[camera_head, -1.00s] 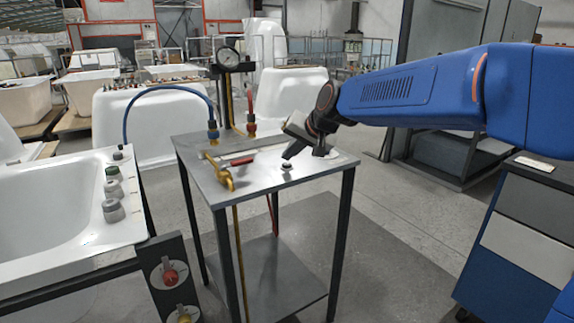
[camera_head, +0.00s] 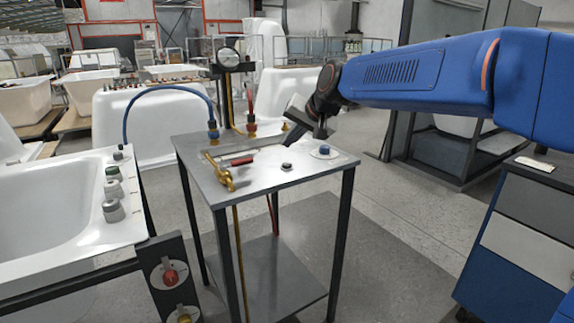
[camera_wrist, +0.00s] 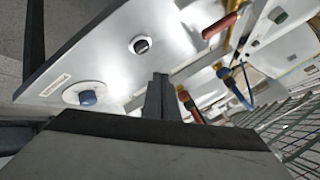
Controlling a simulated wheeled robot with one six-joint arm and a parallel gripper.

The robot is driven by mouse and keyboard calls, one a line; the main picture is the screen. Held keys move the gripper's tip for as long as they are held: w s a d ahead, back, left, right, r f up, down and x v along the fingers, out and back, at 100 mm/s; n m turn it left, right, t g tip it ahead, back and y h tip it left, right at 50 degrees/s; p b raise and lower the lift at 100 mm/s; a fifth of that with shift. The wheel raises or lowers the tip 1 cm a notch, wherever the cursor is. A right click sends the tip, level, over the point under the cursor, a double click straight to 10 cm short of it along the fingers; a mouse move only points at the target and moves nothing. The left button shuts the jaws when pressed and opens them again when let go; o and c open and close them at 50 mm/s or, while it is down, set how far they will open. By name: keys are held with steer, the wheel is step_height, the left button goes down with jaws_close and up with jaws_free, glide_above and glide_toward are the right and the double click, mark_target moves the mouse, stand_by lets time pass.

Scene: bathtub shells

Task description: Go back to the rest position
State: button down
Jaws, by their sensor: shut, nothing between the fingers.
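My gripper (camera_head: 319,129) is at the end of my blue arm, above the back right part of the metal table (camera_head: 270,187). It looks shut and empty. In the wrist view its fingers (camera_wrist: 160,82) are together, pointing over the tabletop (camera_wrist: 100,50). A blue knob (camera_head: 325,149) on a white disc lies just below and in front of it, apart from it. A dark knob (camera_head: 287,167) stands left of the blue one. Both knobs also show in the wrist view, the blue one (camera_wrist: 88,98) and the dark one (camera_wrist: 141,45).
A yellow valve (camera_head: 227,178) and a red-handled lever (camera_head: 238,161) are on the table's left. A gauge (camera_head: 229,57) and a blue hose (camera_head: 150,92) rise behind. A white tub (camera_head: 50,215) stands left, a blue cabinet (camera_head: 500,245) right. The floor between table and cabinet is clear.

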steer(key=shift+r, duration=0.7)
steer(key=s+d+f+h, duration=0.2)
steer(key=s+d+f, duration=0.1)
steer(key=s+d, duration=0.55)
steer(key=s+d+f+h, duration=0.1)
steer(key=s+d+f, duration=0.2)
steer(key=s+d, duration=0.6)
steer(key=s+d+f+g+h, duration=0.1)
steer(key=s+d+f, duration=0.6)
steer(key=s, duration=0.3)
steer(key=s+d+f+n+g+h, duration=0.1)
steer(key=s+d+f+h, duration=0.1)
steer(key=s+d+f, duration=0.5)
steer(key=s+f, duration=0.1)
steer(key=s, duration=0.3)
steer(key=shift+s, duration=0.15)
steer(key=c, duration=2.4)
jaws_free()
steer(key=shift+d, duration=0.1)
steer(key=shift+c, duration=0.2)
